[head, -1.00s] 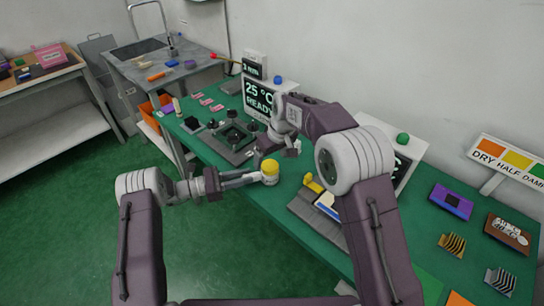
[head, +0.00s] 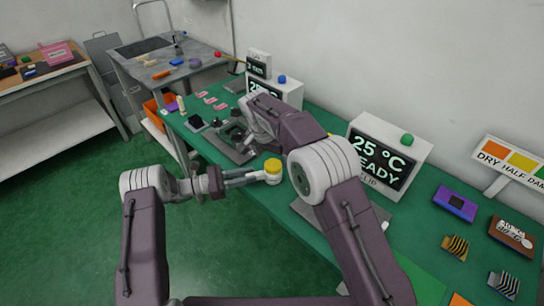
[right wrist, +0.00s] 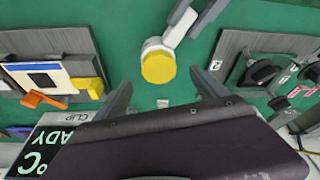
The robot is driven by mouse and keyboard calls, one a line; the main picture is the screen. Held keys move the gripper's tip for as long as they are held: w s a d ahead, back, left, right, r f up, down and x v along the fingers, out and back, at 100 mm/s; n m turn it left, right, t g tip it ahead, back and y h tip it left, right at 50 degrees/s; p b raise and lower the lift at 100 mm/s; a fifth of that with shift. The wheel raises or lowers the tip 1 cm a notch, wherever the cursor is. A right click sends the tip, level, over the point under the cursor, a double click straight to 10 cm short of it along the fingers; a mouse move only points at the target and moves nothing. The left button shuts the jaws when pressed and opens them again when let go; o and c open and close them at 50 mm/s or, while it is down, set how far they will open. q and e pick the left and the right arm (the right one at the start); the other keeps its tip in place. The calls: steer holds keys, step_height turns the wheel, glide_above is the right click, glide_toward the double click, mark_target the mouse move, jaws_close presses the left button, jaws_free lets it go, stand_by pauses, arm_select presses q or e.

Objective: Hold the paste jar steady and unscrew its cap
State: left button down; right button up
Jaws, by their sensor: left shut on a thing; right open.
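The paste jar (head: 272,178) is small and white with a yellow cap (head: 273,165). It stands upright near the front edge of the green bench. My left gripper (head: 262,177) is shut on the jar from the left. In the right wrist view, the yellow cap (right wrist: 158,67) shows from above, with the white jar body (right wrist: 152,43) beside it and the left gripper's fingers at its top right. My right gripper (right wrist: 160,95) is open and empty, its fingertips spread apart near the cap. In the head view, the right arm hides its fingers.
A dark lever fixture (head: 232,140) stands behind left of the jar. Another fixture with a blue-white plate and yellow block (right wrist: 50,80) is to its other side. A 25 °C READY display box (head: 388,155) stands behind. The green bench (right wrist: 120,25) is clear around the jar.

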mark_target(273, 165)
steer(key=shift+f, duration=1.5)
steer(key=shift+c, duration=0.2)
steer(key=c, duration=1.5)
steer(key=n, duration=0.3)
steer(key=n+y, duration=0.1)
steer(key=n, duration=0.1)
steer(key=shift+d+n+y, duration=0.2)
steer(key=shift+n+y, duration=0.1)
steer(key=shift+n, duration=0.1)
steer(key=shift+c, duration=0.4)
steer(key=shift+r, duration=0.2)
steer(key=shift+r, duration=0.85)
